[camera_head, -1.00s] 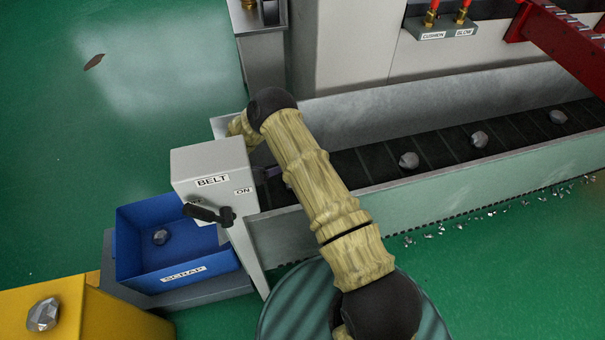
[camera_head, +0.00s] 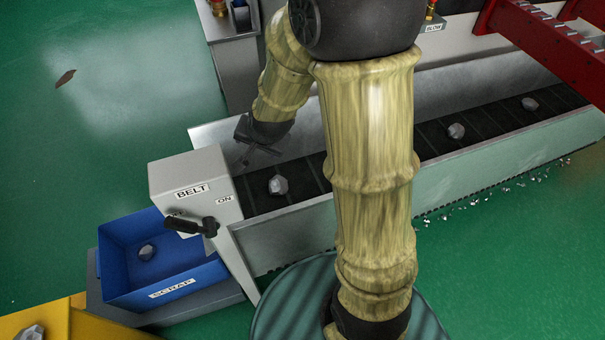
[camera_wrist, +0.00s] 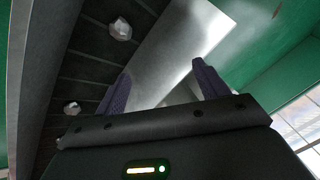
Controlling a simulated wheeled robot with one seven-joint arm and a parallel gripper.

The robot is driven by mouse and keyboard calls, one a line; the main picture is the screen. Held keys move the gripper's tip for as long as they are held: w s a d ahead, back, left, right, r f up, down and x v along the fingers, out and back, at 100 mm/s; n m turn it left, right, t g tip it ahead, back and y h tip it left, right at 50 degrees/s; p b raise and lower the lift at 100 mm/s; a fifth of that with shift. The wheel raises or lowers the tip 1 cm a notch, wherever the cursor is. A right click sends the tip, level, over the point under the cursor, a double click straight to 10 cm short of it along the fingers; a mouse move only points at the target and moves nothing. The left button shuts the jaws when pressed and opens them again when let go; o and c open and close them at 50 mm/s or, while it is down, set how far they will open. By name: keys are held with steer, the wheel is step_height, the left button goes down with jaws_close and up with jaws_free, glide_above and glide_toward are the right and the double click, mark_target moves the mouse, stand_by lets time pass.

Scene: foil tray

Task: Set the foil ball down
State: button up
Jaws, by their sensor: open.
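My gripper (camera_head: 258,143) is over the near-left end of the belt trough, its jaws apart. In the wrist view the two fingers (camera_wrist: 162,86) are spread with nothing between them. A grey foil ball (camera_head: 278,185) lies on the dark belt (camera_head: 310,172), to the right of and below the gripper in the head view, apart from it. Two more foil balls lie farther along the belt, one nearer (camera_head: 456,131) and one farther (camera_head: 530,104). The wrist view shows one ball at the top (camera_wrist: 120,29) and one at the left (camera_wrist: 72,108).
A blue scrap bin (camera_head: 190,283) holds one foil ball (camera_head: 147,252). The belt control box (camera_head: 185,172) with its black lever (camera_head: 192,225) stands beside the bin. A yellow block (camera_head: 80,322) bears another ball (camera_head: 30,333). A red frame (camera_head: 545,40) overhangs the belt.

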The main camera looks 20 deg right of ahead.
steer(key=s+d+r+n+g+h, duration=0.1)
steer(key=s+d+n, duration=0.5)
steer(key=s, duration=0.7)
steer(key=r+n+g, duration=0.1)
steer(key=g, duration=0.1)
steer(key=shift+s+d+g, duration=0.15)
steer(key=shift+s+g, duration=0.15)
steer(key=shift+s, duration=0.1)
